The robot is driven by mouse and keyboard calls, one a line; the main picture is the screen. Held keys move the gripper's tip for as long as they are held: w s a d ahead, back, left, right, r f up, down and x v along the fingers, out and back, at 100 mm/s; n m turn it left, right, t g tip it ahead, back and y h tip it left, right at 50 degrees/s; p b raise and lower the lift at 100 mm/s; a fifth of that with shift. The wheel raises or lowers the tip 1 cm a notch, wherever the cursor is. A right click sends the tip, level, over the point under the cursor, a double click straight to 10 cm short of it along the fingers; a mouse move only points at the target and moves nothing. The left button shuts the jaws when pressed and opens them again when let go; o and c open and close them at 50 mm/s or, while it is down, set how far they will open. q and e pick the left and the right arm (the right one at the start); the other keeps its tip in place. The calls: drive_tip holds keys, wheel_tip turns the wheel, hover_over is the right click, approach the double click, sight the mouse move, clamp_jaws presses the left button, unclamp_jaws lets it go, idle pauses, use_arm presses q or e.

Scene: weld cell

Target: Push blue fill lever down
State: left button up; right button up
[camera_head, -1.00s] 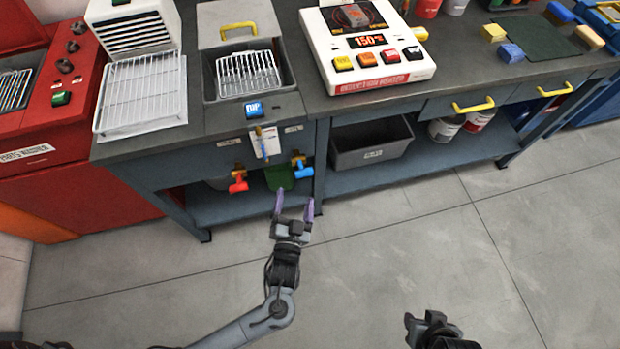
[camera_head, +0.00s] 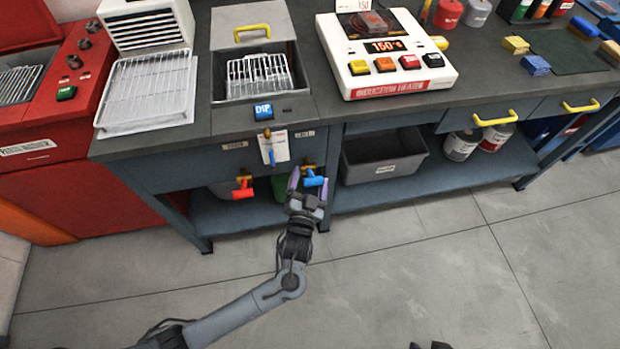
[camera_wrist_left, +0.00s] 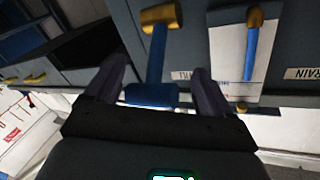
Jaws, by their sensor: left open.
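The blue fill lever (camera_head: 315,181) sticks out from the front of the grey bench, under the dip tank, on a brass fitting. In the left wrist view its blue handle (camera_wrist_left: 152,94) lies between the fingers, with the brass part (camera_wrist_left: 161,15) beyond. My left gripper (camera_head: 308,184) is open, with one purple finger on each side of the lever; I cannot tell whether either finger touches it. Of my right arm only a dark tip (camera_head: 430,346) shows at the bottom edge; its fingers are not visible.
A red lever (camera_head: 243,188) is to the left on the same panel. The dip tank (camera_head: 258,97) is above, and a grey bin (camera_head: 384,166) stands on the shelf to the right. The floor in front is clear.

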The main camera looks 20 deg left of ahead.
use_arm(q)
drive_tip(key=shift+w+a, duration=0.2)
drive_tip(key=shift+w, duration=0.5)
drive_tip(key=c, duration=1.4)
